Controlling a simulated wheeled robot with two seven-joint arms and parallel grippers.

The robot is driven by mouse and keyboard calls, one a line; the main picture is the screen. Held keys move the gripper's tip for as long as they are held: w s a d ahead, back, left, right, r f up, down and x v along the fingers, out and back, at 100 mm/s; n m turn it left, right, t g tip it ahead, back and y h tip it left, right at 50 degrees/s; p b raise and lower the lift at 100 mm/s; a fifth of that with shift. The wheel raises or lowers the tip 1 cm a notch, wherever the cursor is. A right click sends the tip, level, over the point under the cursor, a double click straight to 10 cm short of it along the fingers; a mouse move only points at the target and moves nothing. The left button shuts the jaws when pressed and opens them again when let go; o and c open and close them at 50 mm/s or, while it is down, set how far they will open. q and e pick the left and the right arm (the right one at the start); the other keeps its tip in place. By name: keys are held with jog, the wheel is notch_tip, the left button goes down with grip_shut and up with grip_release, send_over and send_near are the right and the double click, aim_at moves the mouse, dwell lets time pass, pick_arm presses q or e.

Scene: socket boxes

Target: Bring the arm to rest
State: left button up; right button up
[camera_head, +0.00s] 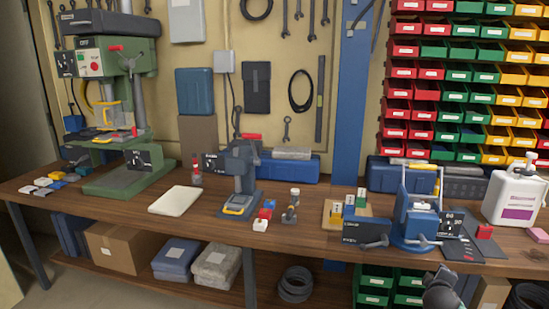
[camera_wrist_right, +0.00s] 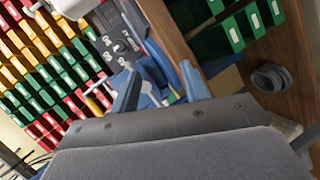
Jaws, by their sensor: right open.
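My right gripper (camera_head: 441,274) shows at the bottom right of the head view, in front of the bench's front edge and below the blue clamp device (camera_head: 414,222). In the right wrist view its two fingers (camera_wrist_right: 161,88) stand apart with nothing held between them. The blue device (camera_wrist_right: 150,72) shows beyond the fingers, apart from the palm; whether a fingertip touches it I cannot tell. My left gripper is in neither view.
The wooden bench (camera_head: 303,238) carries a green drill press (camera_head: 130,178), a small grey press (camera_head: 240,170), small coloured blocks (camera_head: 265,214), a wooden holder (camera_head: 332,212) and a white jug (camera_head: 514,197). Green bins (camera_head: 375,283) stand below. Bench space left of the wooden holder is partly clear.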

jog(key=s+a+f+m+g+y, duration=0.2)
jog(key=s+a+f, duration=0.4)
jog(key=s+a, duration=0.6)
jog(key=s+a+f+m+g+y, duration=0.2)
jog(key=s+a+f+g+y, duration=0.2)
jog(key=s+a, duration=0.8)
jog(key=s+a+f+m+g+y, duration=0.2)
jog(key=s+a+f, duration=0.7)
jog(key=s, duration=0.9)
jog(key=a+g+y, duration=0.1)
jog(key=a+g, duration=0.1)
jog(key=a, duration=0.1)
jog(key=shift+s, duration=0.2)
